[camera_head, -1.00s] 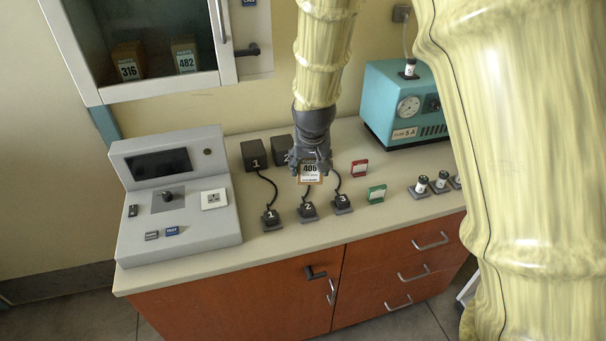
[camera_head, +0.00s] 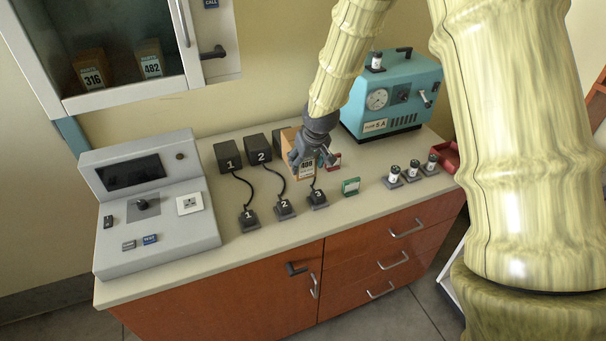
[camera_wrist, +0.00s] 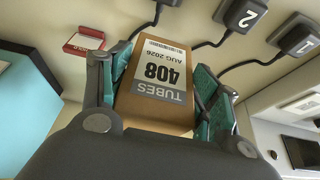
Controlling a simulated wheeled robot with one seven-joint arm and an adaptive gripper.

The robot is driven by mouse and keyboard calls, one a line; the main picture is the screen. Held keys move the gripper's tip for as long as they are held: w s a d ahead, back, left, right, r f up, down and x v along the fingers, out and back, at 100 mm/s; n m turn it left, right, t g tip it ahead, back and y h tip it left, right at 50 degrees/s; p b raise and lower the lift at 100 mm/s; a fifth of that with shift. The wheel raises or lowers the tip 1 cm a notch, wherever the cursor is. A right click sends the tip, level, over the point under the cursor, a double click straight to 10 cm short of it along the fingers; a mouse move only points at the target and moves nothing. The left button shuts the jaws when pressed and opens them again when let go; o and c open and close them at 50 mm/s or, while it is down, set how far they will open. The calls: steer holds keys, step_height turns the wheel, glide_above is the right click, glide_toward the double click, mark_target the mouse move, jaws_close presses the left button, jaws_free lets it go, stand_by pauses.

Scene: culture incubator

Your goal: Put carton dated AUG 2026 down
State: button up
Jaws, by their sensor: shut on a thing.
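The brown carton has a label reading TUBES 408, AUG 2026, and fills the middle of the wrist view (camera_wrist: 158,85). My gripper (camera_wrist: 158,92) is shut on it, with one finger on each side. In the head view my gripper (camera_head: 312,160) is over the back part of the counter (camera_head: 225,262). The carton (camera_head: 291,141) shows behind and between its fingers, with part of its 408 label visible. I cannot tell whether its base touches the counter.
Dark blocks 1 (camera_head: 228,157) and 2 (camera_head: 258,149) are left of the carton, with cabled plugs (camera_head: 284,208) in front. A green tag (camera_head: 350,187), capped vials (camera_head: 413,170) and the teal machine (camera_head: 395,95) are to the right. Cartons 316 (camera_head: 92,72) and 482 (camera_head: 150,62) are in the cabinet.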

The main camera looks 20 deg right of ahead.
mark_target(307, 176)
steer(key=shift+f+p, duration=0.85)
steer(key=shift+f, duration=2.35)
steer(key=shift+f, duration=0.1)
steer(key=o, duration=1.2)
steer(key=shift+c, duration=0.2)
